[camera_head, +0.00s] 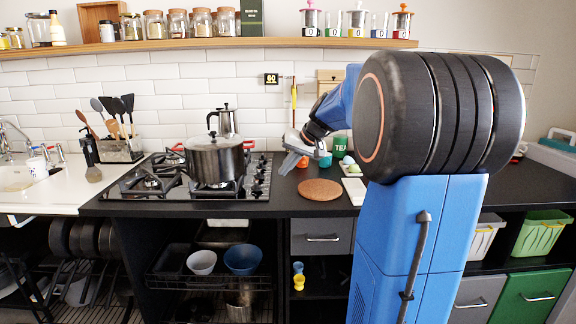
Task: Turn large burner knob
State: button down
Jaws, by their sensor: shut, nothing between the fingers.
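The gas hob (140,190) is set in the dark counter on the left. Its knobs (260,177) stand in a column along its right edge; they are too small here to tell which is the large burner's or how it is turned. A steel pot (216,163) with a lid sits on the front right of the hob. My gripper (287,165) is shut and empty, to the right of the knobs and apart from them in the picture. It points down and left above the counter. My blue arm hides the counter behind it.
A round wooden board (320,190) lies on the counter below and right of my gripper. A moka pot (228,119) stands behind the steel pot. Small cups and a green can (340,147) stand behind my gripper. Jars line the shelf above.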

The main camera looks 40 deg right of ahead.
aim_at(257, 186)
jog(key=x, duration=0.6)
jog(key=shift+a, duration=0.2)
jog(key=shift+w+a+r, duration=0.1)
jog(key=shift+w+a, duration=0.2)
jog(key=shift+a, duration=0.2)
jog(key=shift+w+a+r, duration=0.1)
jog(key=shift+w+a, duration=0.2)
jog(key=shift+a, duration=0.15)
jog(key=shift+w+a, duration=0.4)
jog(key=shift+a, duration=0.1)
